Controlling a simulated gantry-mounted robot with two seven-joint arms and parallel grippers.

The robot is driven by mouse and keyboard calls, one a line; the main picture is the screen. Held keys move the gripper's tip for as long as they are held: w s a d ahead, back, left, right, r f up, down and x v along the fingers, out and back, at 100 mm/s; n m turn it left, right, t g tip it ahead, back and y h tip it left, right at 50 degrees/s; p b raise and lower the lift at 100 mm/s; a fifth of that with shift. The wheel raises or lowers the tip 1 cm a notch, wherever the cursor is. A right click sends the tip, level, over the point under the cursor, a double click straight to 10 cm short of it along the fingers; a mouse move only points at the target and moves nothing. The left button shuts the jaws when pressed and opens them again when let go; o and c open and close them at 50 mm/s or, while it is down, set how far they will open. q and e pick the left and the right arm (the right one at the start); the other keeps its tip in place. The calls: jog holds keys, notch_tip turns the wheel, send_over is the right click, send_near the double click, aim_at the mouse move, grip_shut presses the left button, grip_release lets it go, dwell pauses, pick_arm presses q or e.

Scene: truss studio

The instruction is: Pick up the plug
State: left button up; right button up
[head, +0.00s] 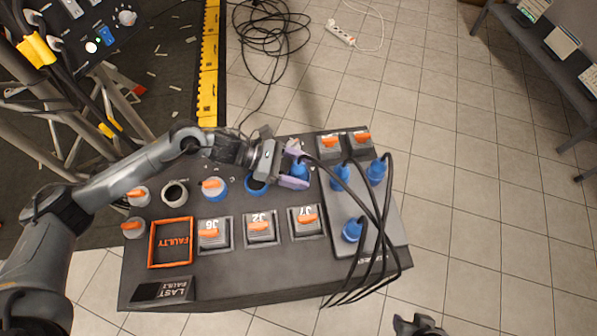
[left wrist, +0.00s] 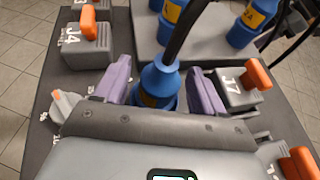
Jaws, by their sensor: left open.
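A blue plug (head: 299,168) with a black cable is at the left edge of the grey raised plate. It also shows in the left wrist view (left wrist: 158,84). My left gripper (head: 294,167) is open, with its purple fingers on either side of this plug, and gaps show beside it in the left wrist view. Other blue plugs stand on the plate: one (head: 340,177) close by, one (head: 376,171) at the right, and one (head: 352,230) nearer the front. My right gripper (head: 418,325) shows only partly at the bottom edge.
The dark bench (head: 230,275) holds switch boxes, including J7 (head: 305,221), and an orange-framed FAULTY bay (head: 171,264). Black cables (head: 365,235) drape over the plate and the bench's front edge. Loose cables (head: 268,40) lie on the floor behind.

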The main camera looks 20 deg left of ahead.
pick_arm(q)
jog(key=shift+c, duration=0.5)
jog(key=c, duration=1.1)
jog(key=shift+o, duration=0.2)
jog(key=shift+r, duration=0.1)
